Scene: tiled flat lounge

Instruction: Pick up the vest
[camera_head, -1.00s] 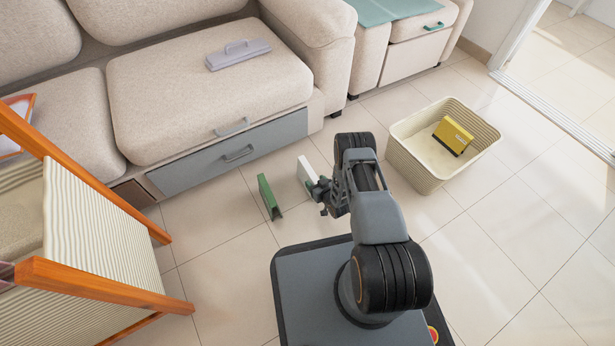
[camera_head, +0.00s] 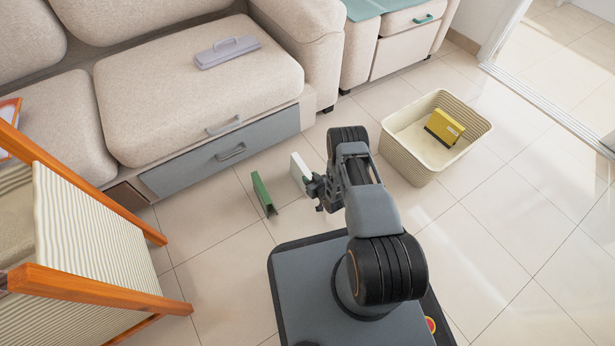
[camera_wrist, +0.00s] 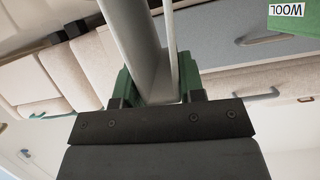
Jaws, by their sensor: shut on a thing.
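My gripper (camera_head: 312,187) is low over the floor, in front of the sofa. It is shut on a thin, pale, folded piece (camera_head: 299,171), which stands upright beside a similar green piece (camera_head: 262,192). In the wrist view, the green-padded fingers of my gripper (camera_wrist: 151,88) close on both sides of the grey-white folded piece (camera_wrist: 142,45). The green piece (camera_wrist: 290,22) there bears a label reading WOOL. No label shows on the pale piece, so I cannot tell by sight whether it is the vest. Its lower edge is partly hidden.
A cream basket (camera_head: 405,163) with a yellow labelled piece (camera_head: 444,127) stands at right. A lilac handled piece (camera_head: 228,51) lies on the beige sofa (camera_head: 190,95), above a grey drawer (camera_head: 220,158). A wood-framed chair (camera_head: 95,225) stands at left. Tiles at right are clear.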

